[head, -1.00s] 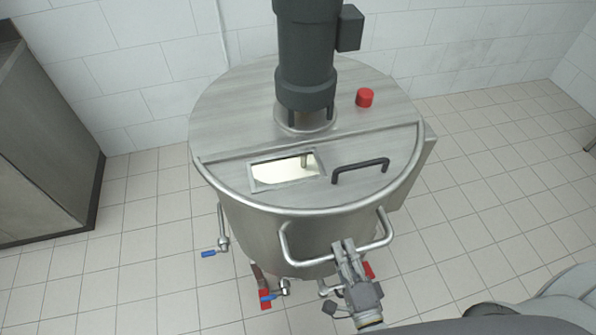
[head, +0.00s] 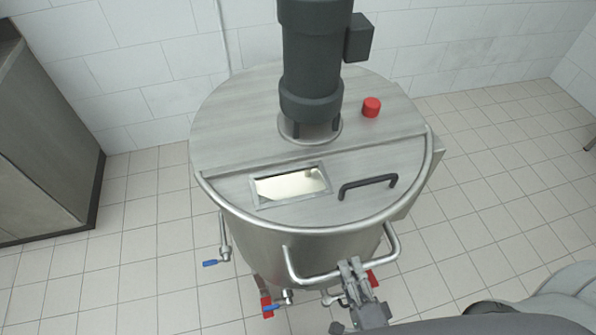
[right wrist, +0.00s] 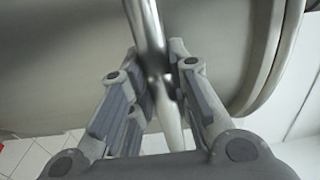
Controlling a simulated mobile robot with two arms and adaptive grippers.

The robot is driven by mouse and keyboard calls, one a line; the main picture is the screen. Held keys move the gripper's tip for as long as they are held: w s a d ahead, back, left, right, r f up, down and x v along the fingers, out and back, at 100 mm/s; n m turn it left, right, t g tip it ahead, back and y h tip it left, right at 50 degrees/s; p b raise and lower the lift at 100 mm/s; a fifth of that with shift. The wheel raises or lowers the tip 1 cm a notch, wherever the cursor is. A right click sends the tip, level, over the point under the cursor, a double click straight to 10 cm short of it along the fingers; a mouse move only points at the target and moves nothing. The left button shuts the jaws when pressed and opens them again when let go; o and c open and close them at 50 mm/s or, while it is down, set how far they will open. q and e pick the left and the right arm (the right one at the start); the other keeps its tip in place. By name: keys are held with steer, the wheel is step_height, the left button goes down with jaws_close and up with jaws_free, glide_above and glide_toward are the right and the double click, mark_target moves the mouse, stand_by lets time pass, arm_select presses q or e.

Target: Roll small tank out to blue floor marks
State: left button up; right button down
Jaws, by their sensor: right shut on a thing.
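The small tank (head: 235,130) is a round steel vessel with a dark motor (head: 311,55) upright on its lid. It stands on the tiled floor in the middle of the head view. A steel push bar (head: 315,281) sticks out from its near side. My right gripper (head: 352,268) is shut on this bar near its right part. In the right wrist view the fingers (right wrist: 158,75) sit on both sides of the bar (right wrist: 146,28). Blue floor marks do not show. My left gripper is not in view.
A black lid handle (head: 368,186), a red knob (head: 371,107) and a small window (head: 290,186) are on the lid. Blue-handled valves (head: 211,262) hang low at the left. Red caster parts (head: 266,306) show below. A steel cabinet (head: 45,140) stands left. The floor on the right (head: 500,190) is clear.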

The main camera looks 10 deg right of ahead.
arm_select(q)
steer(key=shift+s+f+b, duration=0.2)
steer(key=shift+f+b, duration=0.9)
steer(key=shift+b, duration=0.05)
arm_select(e)
steer(key=s, duration=2.6)
steer(key=shift+s+d, duration=0.4)
steer(key=shift+d, duration=0.05)
